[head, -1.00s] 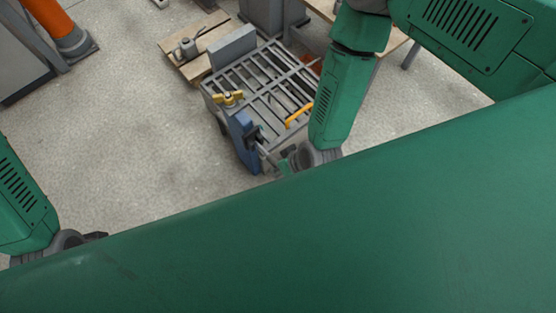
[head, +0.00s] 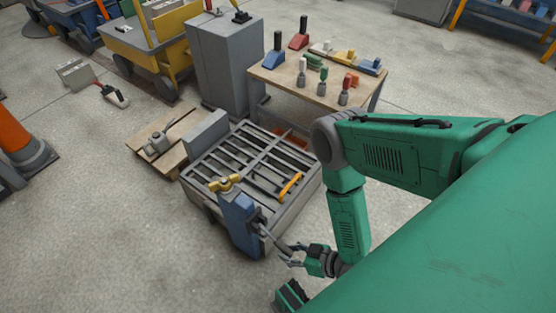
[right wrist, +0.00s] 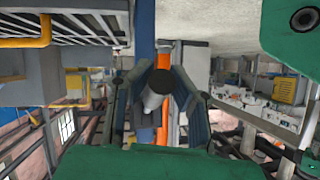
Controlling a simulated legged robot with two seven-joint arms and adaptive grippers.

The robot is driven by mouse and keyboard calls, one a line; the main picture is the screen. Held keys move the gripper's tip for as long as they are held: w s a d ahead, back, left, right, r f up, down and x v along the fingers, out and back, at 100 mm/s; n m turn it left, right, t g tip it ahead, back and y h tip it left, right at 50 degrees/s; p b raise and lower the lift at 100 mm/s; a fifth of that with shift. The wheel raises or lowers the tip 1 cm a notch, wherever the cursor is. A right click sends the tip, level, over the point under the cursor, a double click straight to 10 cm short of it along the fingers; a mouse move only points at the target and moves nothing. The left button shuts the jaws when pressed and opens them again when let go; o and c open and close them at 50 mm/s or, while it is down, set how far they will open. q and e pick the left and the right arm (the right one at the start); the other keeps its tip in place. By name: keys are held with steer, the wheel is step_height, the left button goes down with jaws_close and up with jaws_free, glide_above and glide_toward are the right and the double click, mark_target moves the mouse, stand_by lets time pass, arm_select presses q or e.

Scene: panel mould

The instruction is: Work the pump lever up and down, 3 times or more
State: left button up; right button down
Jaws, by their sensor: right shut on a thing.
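The blue pump (head: 238,224) stands at the front edge of a low slatted grey frame. A thin grey lever (head: 280,246) runs from it toward the lower right. My right gripper (head: 294,258) is at the lever's outer end, shut on it. In the right wrist view the lever (right wrist: 157,90) shows as a round dark end on a grey rod between the two fingers (right wrist: 158,88). My left gripper is not in view.
The slatted frame (head: 216,168) carries a yellow-handled valve (head: 224,183) and an orange bar (head: 290,186). A wooden table (head: 310,88) with several small coloured parts stands behind. A pallet (head: 163,138) lies left. Floor at front left is clear.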

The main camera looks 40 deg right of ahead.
steer(key=shift+s+d+f, duration=0.15)
steer(key=shift+d, duration=0.1)
steer(key=shift+a, duration=0.15)
steer(key=c, duration=1.4)
jaws_free()
steer(key=shift+o, duration=0.2)
steer(key=v, duration=1.2)
steer(key=shift+f, duration=0.1)
